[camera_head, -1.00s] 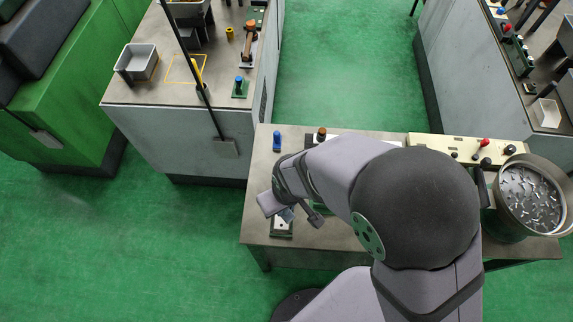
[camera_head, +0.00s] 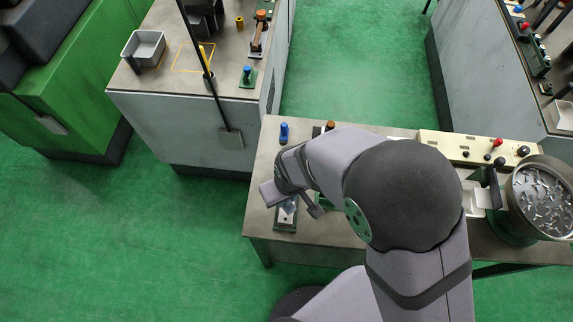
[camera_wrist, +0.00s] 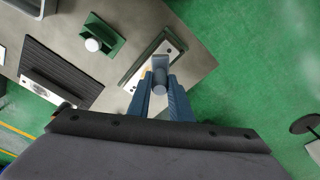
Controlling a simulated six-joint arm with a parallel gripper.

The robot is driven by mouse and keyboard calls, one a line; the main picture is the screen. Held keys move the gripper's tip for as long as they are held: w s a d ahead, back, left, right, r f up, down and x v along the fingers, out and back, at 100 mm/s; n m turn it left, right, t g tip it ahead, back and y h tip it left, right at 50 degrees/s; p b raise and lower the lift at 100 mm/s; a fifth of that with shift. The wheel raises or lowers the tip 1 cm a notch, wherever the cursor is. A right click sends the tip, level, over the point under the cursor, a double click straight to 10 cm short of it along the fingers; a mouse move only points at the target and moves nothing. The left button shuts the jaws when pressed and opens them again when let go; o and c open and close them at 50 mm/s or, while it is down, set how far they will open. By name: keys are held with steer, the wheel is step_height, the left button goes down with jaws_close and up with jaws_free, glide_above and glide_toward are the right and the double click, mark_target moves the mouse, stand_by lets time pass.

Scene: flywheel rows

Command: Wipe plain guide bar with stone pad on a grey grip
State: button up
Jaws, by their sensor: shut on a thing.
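My gripper (camera_wrist: 161,98) is shut on a grey grip (camera_wrist: 159,75), seen in the wrist view between its two blue fingers. The stone pad at the grip's far end is mostly hidden, and I cannot tell it apart clearly. A pale, smooth bar on a green base (camera_wrist: 176,42), likely the plain guide bar, lies just beyond and partly behind the grip. I cannot tell whether the pad touches it. In the head view my gripper (camera_head: 289,206) is low over this bar (camera_head: 285,221), near the table's front left corner.
The wrist view shows a green block with a white knob (camera_wrist: 93,44) and a dark ribbed plate (camera_wrist: 62,72) left of the bar. A blue-topped peg (camera_head: 284,131) stands at the table's back left. A bowl of metal pieces (camera_head: 541,203) and a cream control panel (camera_head: 470,147) are right.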

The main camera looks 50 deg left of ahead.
step_height(320, 180, down, 5)
steer(key=b, duration=0.3)
steer(key=shift+r, duration=0.15)
steer(key=shift+w+a+f, duration=0.2)
steer(key=shift+w+a, duration=1.35)
jaws_close()
steer(key=shift+w+a+b, duration=0.55)
steer(key=shift+w+a, duration=0.9)
steer(key=shift+s+d+p, duration=0.65)
steer(key=shift+s+d, duration=2.4)
steer(key=shift+d, duration=0.05)
step_height(320, 180, up, 3)
steer(key=shift+a+r+p, duration=0.1)
steer(key=shift+p, duration=0.75)
step_height(320, 180, up, 5)
steer(key=p, duration=0.4)
steer(key=shift+r, duration=0.15)
steer(key=shift+w, duration=0.1)
